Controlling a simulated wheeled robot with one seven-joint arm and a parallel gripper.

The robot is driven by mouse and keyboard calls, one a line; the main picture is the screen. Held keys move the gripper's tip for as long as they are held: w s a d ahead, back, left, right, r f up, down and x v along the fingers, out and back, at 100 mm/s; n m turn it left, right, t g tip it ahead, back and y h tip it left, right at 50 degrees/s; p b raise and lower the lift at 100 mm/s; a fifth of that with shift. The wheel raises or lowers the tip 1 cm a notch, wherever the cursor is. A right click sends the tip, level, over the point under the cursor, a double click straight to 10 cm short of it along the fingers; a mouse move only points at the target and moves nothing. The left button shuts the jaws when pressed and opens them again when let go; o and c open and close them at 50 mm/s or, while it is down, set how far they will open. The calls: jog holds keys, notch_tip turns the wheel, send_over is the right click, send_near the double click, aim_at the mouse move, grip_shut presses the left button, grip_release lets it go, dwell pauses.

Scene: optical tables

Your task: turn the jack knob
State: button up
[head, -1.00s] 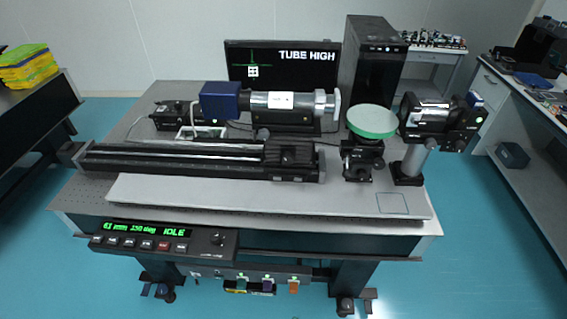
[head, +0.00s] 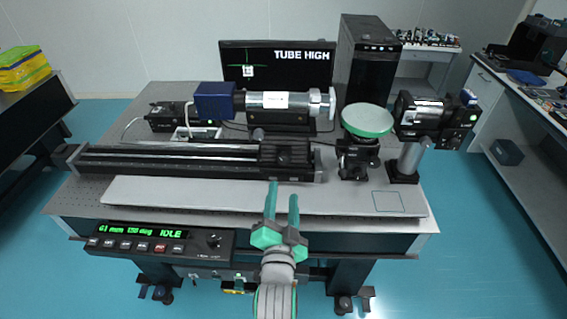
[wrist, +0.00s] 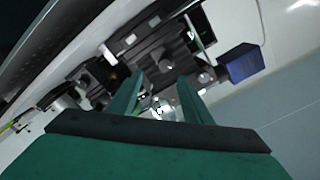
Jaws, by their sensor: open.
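My gripper (head: 283,192) is open and empty, with green fingers, over the front of the table and short of the long black rail. In the wrist view its fingers (wrist: 160,85) reach toward black and metal parts. A silver tube (head: 285,101) with a dark blue box (head: 214,101) lies on a black support behind the rail. A small grey round knob (head: 258,134) shows in front of that support, apart from my gripper; I take it for the jack knob. A monitor (head: 278,65) reads "TUBE HIGH". The jack body is mostly hidden behind the rail.
The black rail (head: 170,161) with its carriage lies between my gripper and the tube. A green disc (head: 367,119) on a black mount and a post-mounted device (head: 437,115) stand right. The front plate (head: 345,200) is bare.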

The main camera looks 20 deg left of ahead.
aim_at(284, 161)
jog(key=x, duration=0.7)
jog(key=r+x, duration=0.1)
jog(key=x, duration=0.3)
jog(key=shift+w+a+r, duration=0.1)
jog(key=shift+w+a, duration=0.1)
jog(key=shift+a, duration=0.1)
jog(key=shift+c, duration=0.7)
jog(key=c, duration=0.9)
